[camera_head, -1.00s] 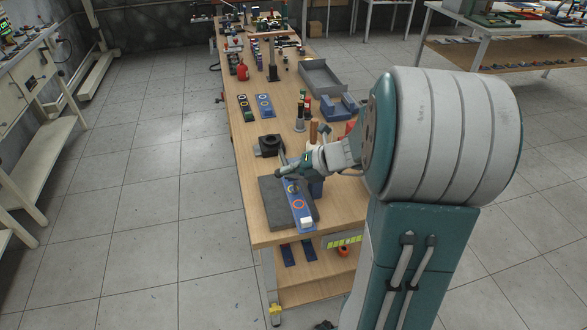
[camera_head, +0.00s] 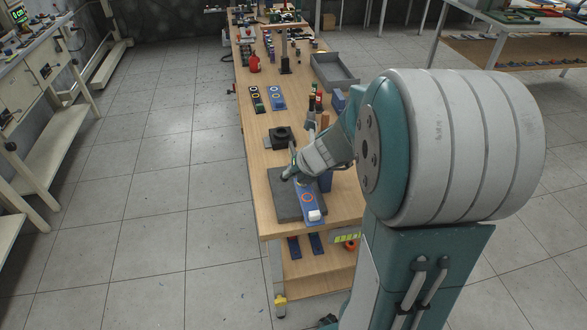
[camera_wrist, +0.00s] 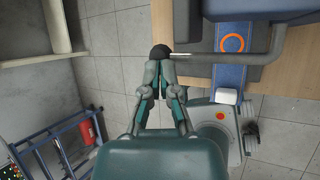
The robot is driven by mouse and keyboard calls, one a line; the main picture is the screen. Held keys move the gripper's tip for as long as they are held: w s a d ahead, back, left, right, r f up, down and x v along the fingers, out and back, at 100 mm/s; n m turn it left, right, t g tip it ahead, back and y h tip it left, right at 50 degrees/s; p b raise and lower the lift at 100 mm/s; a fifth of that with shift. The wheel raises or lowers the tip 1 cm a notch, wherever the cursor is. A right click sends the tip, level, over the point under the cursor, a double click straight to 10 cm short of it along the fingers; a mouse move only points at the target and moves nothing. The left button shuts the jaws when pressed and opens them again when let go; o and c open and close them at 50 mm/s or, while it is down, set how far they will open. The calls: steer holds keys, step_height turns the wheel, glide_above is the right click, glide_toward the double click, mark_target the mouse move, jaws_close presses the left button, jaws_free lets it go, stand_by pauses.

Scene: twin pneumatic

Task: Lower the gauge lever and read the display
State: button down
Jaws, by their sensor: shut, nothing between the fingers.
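The gauge lever is a grey bent rod (camera_wrist: 225,60) ending in a black ball knob (camera_wrist: 160,51) in the wrist view. It crosses a blue strip with an orange ring (camera_wrist: 232,43). The dark blue-grey gauge body (camera_wrist: 262,8) is cut off at the top. My gripper (camera_wrist: 158,66) is shut, with its fingertips at the knob; whether they touch it I cannot tell. In the head view my gripper (camera_head: 289,173) is low over the dark grey plate (camera_head: 283,203), and the blue strip (camera_head: 309,204) lies there. My arm partly hides the gauge.
A screen with small green characters (camera_head: 19,14) stands far left. The floor left of the bench is clear.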

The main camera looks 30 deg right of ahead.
steer(key=shift+a+f, duration=0.1)
steer(key=shift+f, duration=0.45)
steer(key=a+v, duration=0.1)
steer(key=v, duration=1.3)
steer(key=shift+w+r, duration=0.2)
steer(key=shift+r, duration=0.1)
